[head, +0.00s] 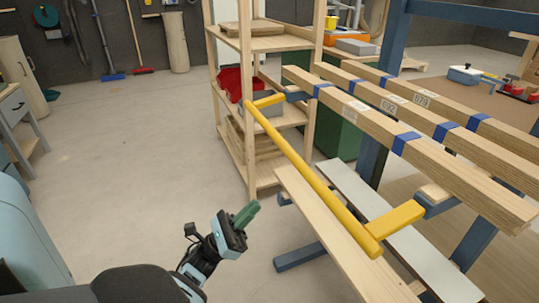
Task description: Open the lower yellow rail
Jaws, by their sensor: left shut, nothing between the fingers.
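The yellow rail (310,179) is a long round bar running from the shelf at the back left down to the front right. Flat yellow arms join it to the blue frame at its far end (269,100) and its near end (398,219). My left gripper (249,211) is left of the rail and apart from it, over the floor. Its green fingers are shut with nothing between them. My right gripper is not in view. Only one yellow rail shows.
Wooden beams with blue bands (385,123) lie on the rack behind the rail. Pale boards (335,225) sit below it. A wooden shelf (262,45) with a red bin (230,84) stands at the back. A blue foot bar (300,257) lies low. The floor at left is clear.

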